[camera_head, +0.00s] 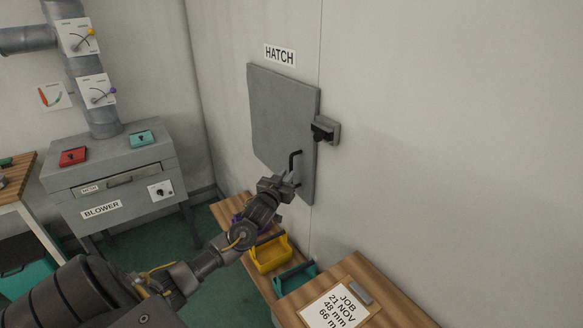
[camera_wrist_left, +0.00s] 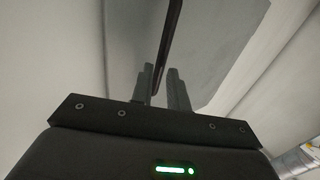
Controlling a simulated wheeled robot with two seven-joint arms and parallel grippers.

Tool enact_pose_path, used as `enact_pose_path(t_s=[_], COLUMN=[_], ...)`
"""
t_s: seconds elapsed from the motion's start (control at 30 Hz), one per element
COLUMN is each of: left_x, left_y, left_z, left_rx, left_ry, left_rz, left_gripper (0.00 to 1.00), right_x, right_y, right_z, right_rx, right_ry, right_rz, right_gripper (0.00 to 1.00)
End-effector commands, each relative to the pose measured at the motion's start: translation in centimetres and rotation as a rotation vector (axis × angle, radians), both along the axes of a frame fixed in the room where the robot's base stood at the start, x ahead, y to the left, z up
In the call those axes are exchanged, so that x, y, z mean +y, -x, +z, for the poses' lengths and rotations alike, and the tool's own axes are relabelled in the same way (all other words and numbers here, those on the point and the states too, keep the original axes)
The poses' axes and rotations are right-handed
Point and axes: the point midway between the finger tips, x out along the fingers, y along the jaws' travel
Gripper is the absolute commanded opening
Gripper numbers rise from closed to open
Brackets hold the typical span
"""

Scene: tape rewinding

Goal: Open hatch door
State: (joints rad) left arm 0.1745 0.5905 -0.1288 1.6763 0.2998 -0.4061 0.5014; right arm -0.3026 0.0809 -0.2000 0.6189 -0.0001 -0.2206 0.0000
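The hatch door (camera_head: 279,112) is a grey panel on the wall under a HATCH label (camera_head: 280,55). It looks closed, lying about flat against the wall. Its black bar handle (camera_head: 292,160) stands out near the lower right of the panel. My left gripper (camera_head: 287,183) is at the lower end of this handle. The exact contact is hard to see. My right gripper is not in view.
A black-and-grey latch-like block (camera_head: 327,130) sits at the door's right edge. Below are a wooden bench (camera_head: 398,303), a yellow bin (camera_head: 269,254), a green bin (camera_head: 294,279) and a job sheet (camera_head: 333,309). A grey blower cabinet (camera_head: 125,180) stands at left. The right wall is bare.

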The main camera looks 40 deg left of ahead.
Motion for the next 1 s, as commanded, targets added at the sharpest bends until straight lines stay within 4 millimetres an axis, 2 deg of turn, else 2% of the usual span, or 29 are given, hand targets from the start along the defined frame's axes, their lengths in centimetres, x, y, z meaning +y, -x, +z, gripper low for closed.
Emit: enact_pose_path(t_s=[0.1,0.33,0.67,0.7,0.83,1.0], left_x=[0.6,1.2,1.3,1.3,1.3,1.3], left_y=[-2.0,-4.1,-4.4,-4.4,-4.4,-4.4], left_z=[0.2,0.0,-0.1,-0.1,-0.1,-0.1], left_rx=[0.001,0.000,0.001,0.001,0.001,0.001], left_ry=[0.001,0.000,0.000,0.000,0.000,0.000], left_rz=[0.000,-0.001,-0.001,-0.001,-0.001,-0.001], left_gripper=[0.17,0.17,0.17,0.15,0.00,0.00], right_x=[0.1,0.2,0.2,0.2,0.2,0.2], right_y=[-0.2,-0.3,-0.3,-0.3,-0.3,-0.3], right_z=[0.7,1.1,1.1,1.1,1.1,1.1], right_rx=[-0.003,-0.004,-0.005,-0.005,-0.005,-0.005], right_ry=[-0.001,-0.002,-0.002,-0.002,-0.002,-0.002], right_rz=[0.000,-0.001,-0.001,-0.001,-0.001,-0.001], right_gripper=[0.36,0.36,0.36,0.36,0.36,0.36])
